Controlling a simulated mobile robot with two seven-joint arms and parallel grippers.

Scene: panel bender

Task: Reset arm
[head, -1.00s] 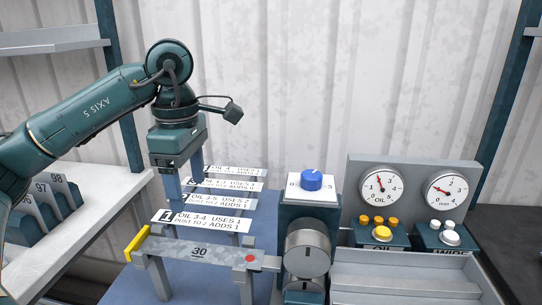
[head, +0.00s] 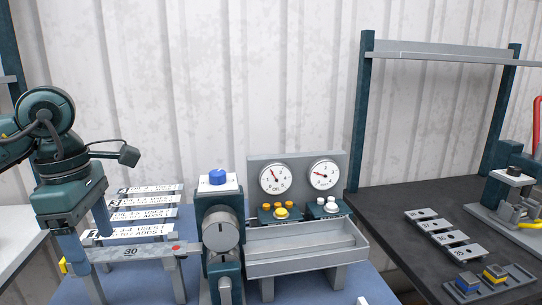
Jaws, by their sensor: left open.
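A grey bar marked 30 (head: 135,252), which may be the task's arm, reaches left from the teal machine with a round grey dial (head: 220,229). It has a red dot near the machine and a yellow end (head: 63,266) at the left, partly hidden by my gripper. My left gripper (head: 86,238) is open and points down at the bar's left part. One finger overlaps the bar in the picture; I cannot tell whether it touches. The gripper holds nothing that I can see. My right gripper is not in view.
A blue knob (head: 217,177) tops the machine. Several white label strips (head: 140,231) lie behind the bar. Two gauges (head: 275,178) stand above yellow and white buttons and a grey trough (head: 305,260). A dark bench (head: 390,215) at right holds number plates and a small tray.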

